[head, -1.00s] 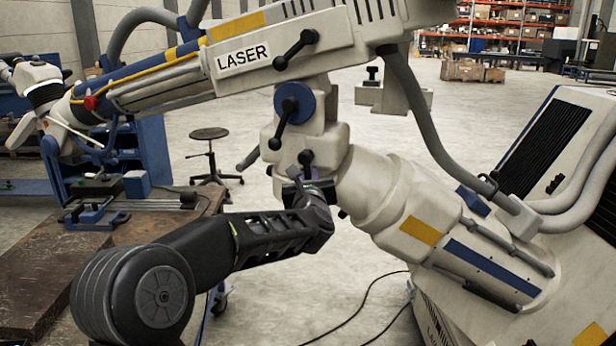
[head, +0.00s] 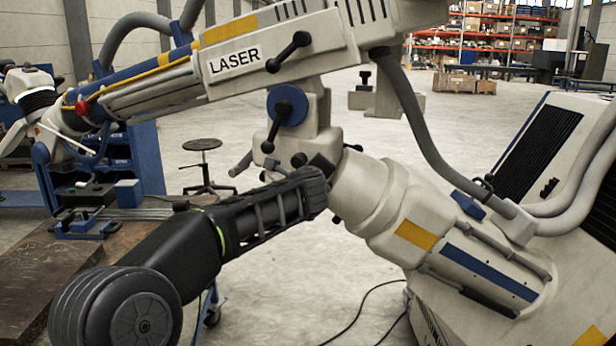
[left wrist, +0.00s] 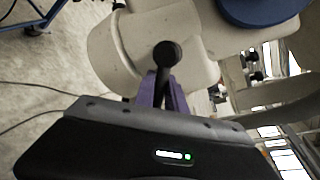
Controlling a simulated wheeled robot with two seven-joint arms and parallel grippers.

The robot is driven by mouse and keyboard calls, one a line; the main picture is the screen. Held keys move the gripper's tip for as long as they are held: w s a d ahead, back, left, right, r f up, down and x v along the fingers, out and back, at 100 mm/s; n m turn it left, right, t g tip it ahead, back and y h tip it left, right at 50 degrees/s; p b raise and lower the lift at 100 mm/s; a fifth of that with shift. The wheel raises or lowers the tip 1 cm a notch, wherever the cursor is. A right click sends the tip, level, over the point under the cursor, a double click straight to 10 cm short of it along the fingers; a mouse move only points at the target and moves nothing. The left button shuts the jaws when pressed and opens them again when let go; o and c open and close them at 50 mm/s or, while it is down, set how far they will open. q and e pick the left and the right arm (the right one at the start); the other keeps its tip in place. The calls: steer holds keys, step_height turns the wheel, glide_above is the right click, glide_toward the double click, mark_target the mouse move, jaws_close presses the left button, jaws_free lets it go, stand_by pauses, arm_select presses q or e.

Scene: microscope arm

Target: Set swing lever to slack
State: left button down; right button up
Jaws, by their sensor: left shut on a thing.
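The swing lever is a black, round-ended handle at the pale joint of the microscope arm. Its knob (left wrist: 166,54) stands between the purple fingers of my left gripper (left wrist: 164,88) in the left wrist view. The fingers are shut on it. In the head view a round black part of the lever (head: 299,160) shows just left of my left gripper (head: 322,166). My own wrist hides most of the lever and fingers there. My right gripper is in neither view.
The LASER beam (head: 235,60) runs across above my left arm. A blue-faced joint with another black lever (head: 271,138) sits just above the grip. The thick pale column (head: 385,200) lies close on the right. A bench (head: 75,260) and a stool (head: 203,145) stand left.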

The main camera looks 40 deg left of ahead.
arm_select(q)
steer(key=shift+w+d+r+n+h+p, duration=0.15)
steer(key=shift+r+n+h+p, duration=0.25)
steer(key=shift+n, duration=0.2)
steer(key=shift+s+d+r+n+h+p, duration=0.1)
steer(key=shift+r+n+h+p, duration=0.2)
steer(key=shift+n, duration=0.3)
steer(key=c, duration=1.4)
jaws_free()
steer(key=shift+f, duration=0.1)
steer(key=b+v, duration=0.1)
steer(key=v, duration=0.6)
steer(key=shift+s+d, duration=0.2)
steer(key=shift+s, duration=0.1)
